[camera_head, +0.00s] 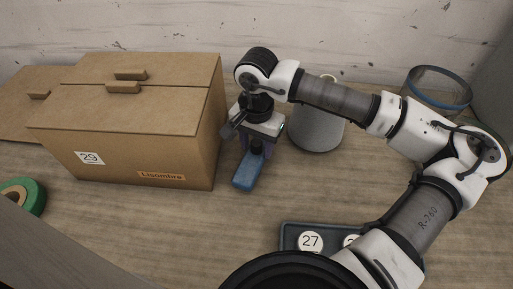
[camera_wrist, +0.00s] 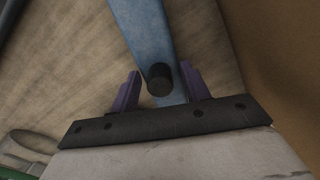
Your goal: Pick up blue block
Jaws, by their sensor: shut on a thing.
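The blue block (camera_head: 247,173) is a long blue piece beside the right side of the cardboard box in the head view. It also shows in the wrist view (camera_wrist: 145,25), with a dark round knob (camera_wrist: 160,79) on it. My gripper (camera_head: 255,148) points down over it, and in the wrist view its purple fingers (camera_wrist: 163,90) stand on either side of the block at the knob. The gripper is shut on the block. Whether the block touches the table cannot be told. The gripper body hides the block's near end in the wrist view.
A lidded cardboard box (camera_head: 140,125) labelled 29 stands close on the left. A grey cylinder (camera_head: 316,128) stands to the right, with a clear blue-rimmed container (camera_head: 438,90) farther off. A dark tray (camera_head: 288,236) with round 27 tag lies in front. Green tape (camera_head: 32,197) lies far left.

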